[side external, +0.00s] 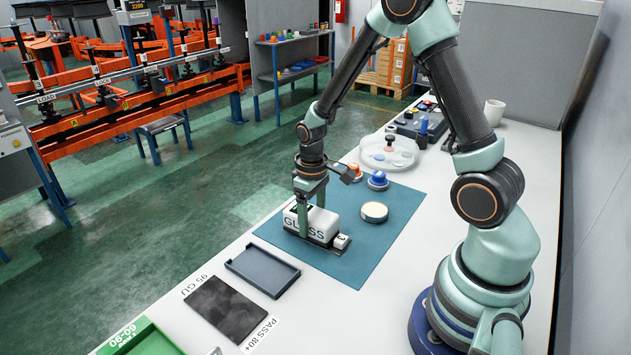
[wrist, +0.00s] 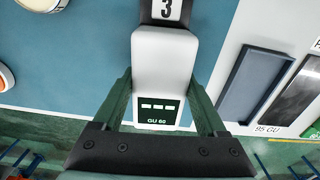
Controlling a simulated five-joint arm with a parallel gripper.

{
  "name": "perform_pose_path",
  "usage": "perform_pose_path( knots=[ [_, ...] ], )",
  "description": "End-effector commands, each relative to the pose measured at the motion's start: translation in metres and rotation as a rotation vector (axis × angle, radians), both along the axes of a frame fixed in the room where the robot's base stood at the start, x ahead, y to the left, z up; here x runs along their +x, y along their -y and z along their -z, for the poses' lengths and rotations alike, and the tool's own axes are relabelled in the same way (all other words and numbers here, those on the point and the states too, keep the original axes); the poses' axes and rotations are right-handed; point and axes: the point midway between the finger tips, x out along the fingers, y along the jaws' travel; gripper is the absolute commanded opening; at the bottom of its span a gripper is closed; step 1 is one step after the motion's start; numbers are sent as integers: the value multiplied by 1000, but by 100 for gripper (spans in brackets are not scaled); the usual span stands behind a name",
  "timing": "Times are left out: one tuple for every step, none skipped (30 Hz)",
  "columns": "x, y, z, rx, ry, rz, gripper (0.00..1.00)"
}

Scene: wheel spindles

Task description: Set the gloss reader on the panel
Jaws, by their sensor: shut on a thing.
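The gloss reader (side external: 312,222) is a white block marked GLOSS on a dark base, over the blue mat. In the wrist view the reader (wrist: 163,62) shows a small display reading GU 60 and a tag with the number 3. My gripper (side external: 311,207) is shut on it, one finger on each side. I cannot tell whether its base touches the mat. The panel (side external: 228,308) is a dark glossy plate on the white bench, between the labels 95 GU and PASS 80+. In the wrist view the panel (wrist: 298,92) is at the right, apart from the reader.
An empty dark grey tray (side external: 262,271) lies between the mat (side external: 385,235) and the panel. A green tray (side external: 142,340) is at the near edge. A round cream-topped piece (side external: 374,212), a blue-knobbed piece (side external: 378,180) and an orange piece are on the mat.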

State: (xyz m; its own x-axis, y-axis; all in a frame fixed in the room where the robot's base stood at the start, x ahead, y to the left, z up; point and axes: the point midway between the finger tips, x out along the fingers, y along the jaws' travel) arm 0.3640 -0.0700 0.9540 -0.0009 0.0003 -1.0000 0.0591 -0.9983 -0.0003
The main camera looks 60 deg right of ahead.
Motion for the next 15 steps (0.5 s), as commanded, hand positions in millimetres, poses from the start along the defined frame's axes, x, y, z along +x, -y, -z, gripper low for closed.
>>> perform_pose_path(
  knots=[
    [1,0,0,-1,2,0,0],
    [1,0,0,-1,3,0,0],
    [1,0,-1,-1,3,0,0],
    [1,0,-1,-1,3,0,0],
    [1,0,-1,-1,3,0,0],
    [1,0,-1,-1,3,0,0],
    [1,0,0,-1,2,0,0],
    [1,0,1,-1,2,0,0],
    [1,0,2,-1,2,0,0],
    [1,0,3,-1,2,0,0],
    [1,0,2,-1,2,0,86],
    [1,0,2,-1,2,0,100],
    [1,0,2,-1,2,0,100],
    [1,0,2,-1,2,0,100],
    [1,0,2,0,2,0,100]
  ],
)
